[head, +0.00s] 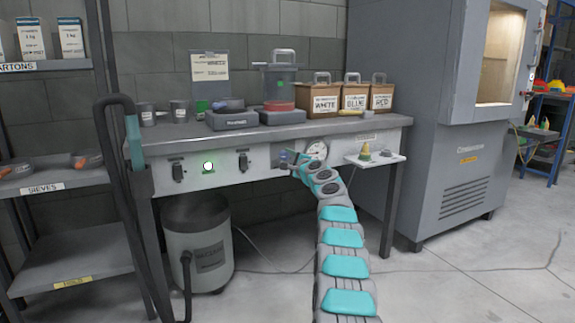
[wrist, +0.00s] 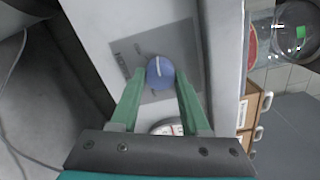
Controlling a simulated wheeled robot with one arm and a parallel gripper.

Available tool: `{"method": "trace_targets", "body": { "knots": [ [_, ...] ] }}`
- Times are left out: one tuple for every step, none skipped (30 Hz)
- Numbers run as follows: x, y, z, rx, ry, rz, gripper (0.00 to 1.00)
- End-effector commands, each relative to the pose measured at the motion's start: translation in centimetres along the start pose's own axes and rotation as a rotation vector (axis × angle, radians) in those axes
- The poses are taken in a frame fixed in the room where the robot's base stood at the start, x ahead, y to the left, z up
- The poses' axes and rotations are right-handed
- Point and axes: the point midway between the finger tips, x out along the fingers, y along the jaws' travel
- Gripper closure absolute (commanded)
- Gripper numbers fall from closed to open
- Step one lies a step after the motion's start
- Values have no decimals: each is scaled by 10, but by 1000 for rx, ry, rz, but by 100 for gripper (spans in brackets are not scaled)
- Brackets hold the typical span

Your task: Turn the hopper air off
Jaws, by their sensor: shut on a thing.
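A round blue knob (wrist: 159,72) with a white pointer line sits on a grey label plate (wrist: 126,50) on the bench's front panel. In the wrist view my gripper (wrist: 161,78) has one green finger on each side of the knob and is shut on it. The white line runs roughly up and down in that view. The plate's small lettering is too small to read. In the head view my gripper (head: 287,160) is at the front panel, just left of a round pressure gauge (head: 317,150), and largely covers the knob. The gauge also shows partly in the wrist view (wrist: 166,128).
The bench (head: 160,145) carries a scale, a clear hopper (head: 279,80) and several labelled bins (head: 354,95). Two black switches and a lit round button (head: 208,166) are on the panel's left. A small shelf (head: 376,160) with a yellow cone juts out right of the gauge.

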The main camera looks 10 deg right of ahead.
Motion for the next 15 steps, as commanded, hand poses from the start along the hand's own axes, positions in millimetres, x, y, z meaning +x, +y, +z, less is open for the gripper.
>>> {"method": "trace_targets", "body": {
  "knots": [
    [0,4,-1,-48,-1,0,100],
    [0,3,-1,-75,-1,0,100],
    [0,3,-1,-115,-1,0,100],
    [0,3,-1,-143,-2,0,100],
    [0,3,-1,-171,-1,1,100],
    [0,4,-1,-208,-2,2,100],
    [0,4,-1,-234,-2,3,100],
    [0,4,-1,-261,-2,3,100],
    [0,3,-1,-296,-2,2,100],
    [0,2,-1,-322,-2,2,100],
    [0,2,0,-347,-2,0,100],
    [0,1,0,-379,-1,-1,100],
    [0,0,0,-401,-1,0,100],
    [0,0,0,-423,-1,-1,100],
    [0,0,-1,-450,0,0,100]
  ]
}}
